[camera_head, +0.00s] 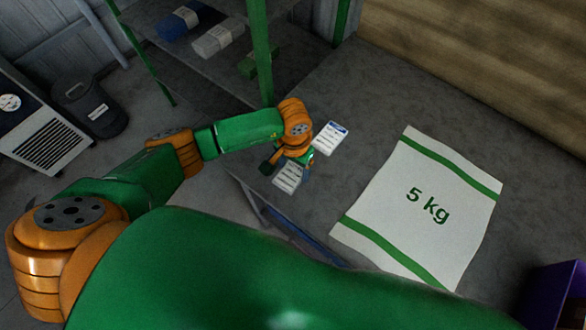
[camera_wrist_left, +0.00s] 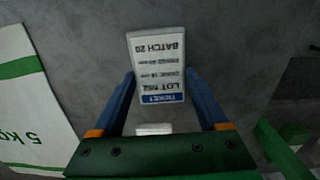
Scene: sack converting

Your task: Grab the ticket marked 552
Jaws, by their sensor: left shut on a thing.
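My left gripper (camera_head: 287,168) is low over the grey table, with its blue fingers at the two long sides of a white ticket (camera_head: 289,180). In the left wrist view this ticket (camera_wrist_left: 157,65) lies between the fingertips and has a blue header reading TICKET, a LOT line and BATCH 20. My right gripper is not in view.
A white sack (camera_head: 428,206) with green bands, marked 5 kg, lies flat to the right. A purple bin (camera_head: 555,294) is at the lower right. A green shelf with rolls (camera_head: 217,38) stands behind, and a black bin (camera_head: 90,108) stands on the floor at left.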

